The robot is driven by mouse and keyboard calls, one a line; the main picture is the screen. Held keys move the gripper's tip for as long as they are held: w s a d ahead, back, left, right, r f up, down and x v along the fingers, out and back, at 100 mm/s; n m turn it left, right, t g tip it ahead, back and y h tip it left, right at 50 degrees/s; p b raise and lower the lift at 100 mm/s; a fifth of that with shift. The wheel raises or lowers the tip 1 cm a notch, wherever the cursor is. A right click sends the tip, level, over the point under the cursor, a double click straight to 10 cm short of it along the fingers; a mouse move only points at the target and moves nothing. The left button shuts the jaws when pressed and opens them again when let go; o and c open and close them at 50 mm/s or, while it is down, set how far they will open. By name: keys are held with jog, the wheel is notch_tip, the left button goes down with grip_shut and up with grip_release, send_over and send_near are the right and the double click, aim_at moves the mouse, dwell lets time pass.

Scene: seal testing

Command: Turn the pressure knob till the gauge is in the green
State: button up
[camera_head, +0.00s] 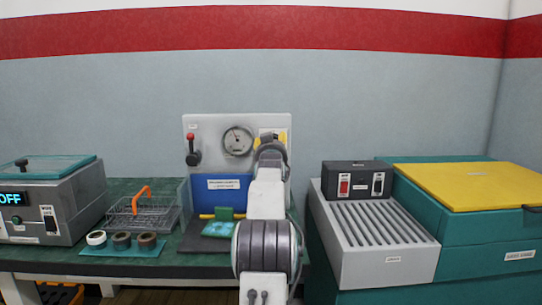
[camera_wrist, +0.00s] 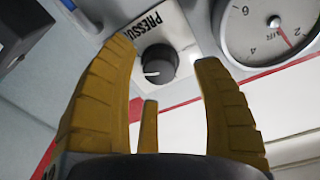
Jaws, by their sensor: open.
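The pressure knob (camera_wrist: 159,64) is black and round with a white pointer mark, below a label (camera_wrist: 152,24) reading "PRESSU…". My gripper (camera_wrist: 164,60) is open, its yellow fingers on either side of the knob in the wrist view; I cannot tell whether they touch it. The round gauge (camera_wrist: 276,25) is partly cut off there; its red needle points between 2 and 4. In the head view the gauge (camera_head: 237,140) is on the upright grey panel (camera_head: 208,128), left of my gripper (camera_head: 268,138). No green band is clear. My arm and gripper hide the knob there.
A red-knobbed lever (camera_head: 192,148) is on the panel's left. A wire basket (camera_head: 142,209) and tape rolls (camera_head: 122,240) stand left. A grey slatted unit (camera_head: 385,222) stands right.

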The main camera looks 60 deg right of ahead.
jog(key=v, duration=0.9)
jog(key=shift+a, duration=0.35)
jog(key=w+d+m+p, duration=0.5)
jog(key=d+m+p, duration=0.4)
jog(key=m, duration=1.2)
jog(key=shift+w+d+r+m, duration=0.2)
jog(key=shift+d+r+m, duration=0.25)
jog(key=shift+d, duration=0.4)
